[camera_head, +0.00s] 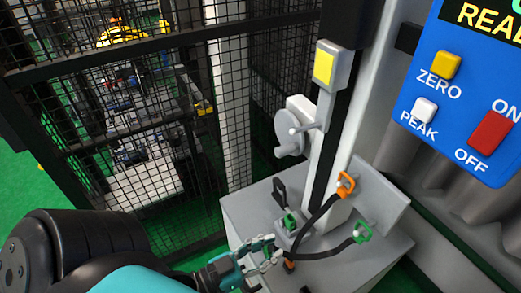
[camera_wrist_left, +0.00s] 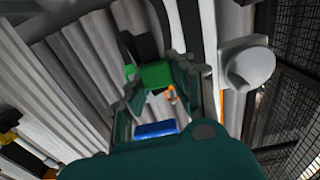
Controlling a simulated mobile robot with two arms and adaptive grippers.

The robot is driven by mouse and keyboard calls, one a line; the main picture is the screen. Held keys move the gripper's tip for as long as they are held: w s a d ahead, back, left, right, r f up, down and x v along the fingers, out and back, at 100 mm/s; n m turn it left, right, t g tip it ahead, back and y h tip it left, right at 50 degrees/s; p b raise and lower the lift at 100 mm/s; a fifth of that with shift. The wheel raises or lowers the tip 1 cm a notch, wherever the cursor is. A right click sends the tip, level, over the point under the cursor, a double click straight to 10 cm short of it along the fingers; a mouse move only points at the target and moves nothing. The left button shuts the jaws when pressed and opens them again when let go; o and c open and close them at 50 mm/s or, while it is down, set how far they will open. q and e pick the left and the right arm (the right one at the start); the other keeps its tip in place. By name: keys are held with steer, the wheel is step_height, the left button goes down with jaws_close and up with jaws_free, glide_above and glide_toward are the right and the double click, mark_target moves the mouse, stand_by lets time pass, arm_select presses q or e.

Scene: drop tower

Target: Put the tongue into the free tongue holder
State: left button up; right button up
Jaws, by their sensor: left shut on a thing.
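My left gripper (camera_head: 270,248) reaches in from the lower left, shut at the front of the grey base. Black straps lead to an orange piece (camera_head: 345,184) and a green piece (camera_head: 362,231) on the right plate. A green piece (camera_head: 290,222) and a black loop (camera_head: 280,190) stand on the base. I cannot tell which holder is free.
The grey base (camera_head: 240,212) stands under the tower column. A grey disc (camera_head: 289,132) juts from the column's left. Black mesh fencing (camera_head: 130,130) fills the left. A blue control panel (camera_head: 440,110) hangs at the upper right, before a grey corrugated curtain.

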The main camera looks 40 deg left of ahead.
arm_select(q)
steer(key=d, duration=0.1)
steer(key=b, duration=0.4)
glide_above(308, 288)
steer(key=shift+f, duration=1.45)
steer(key=f+b, duration=0.1)
steer(key=b, duration=0.1)
steer(key=s+f+b, duration=0.1)
steer(key=f+b, duration=0.1)
steer(key=shift+f, duration=0.1)
steer(key=shift+d+f+b, duration=0.1)
steer(key=shift+f+b, duration=1.15)
steer(key=shift+f, duration=1.15)
arm_select(e)
step_height(308, 288, down, 11)
steer(key=shift+w+a+r, duration=0.15)
steer(key=shift+w+a, duration=0.05)
arm_select(q)
steer(key=shift+f, duration=0.1)
arm_select(e)
steer(key=shift+r, duration=0.1)
arm_select(q)
steer(key=o, duration=0.8)
steer(key=shift+o, duration=0.2)
arm_select(e)
steer(key=shift+d, duration=0.15)
arm_select(q)
steer(key=shift+s+f, duration=0.1)
arm_select(e)
steer(key=shift+d, duration=0.2)
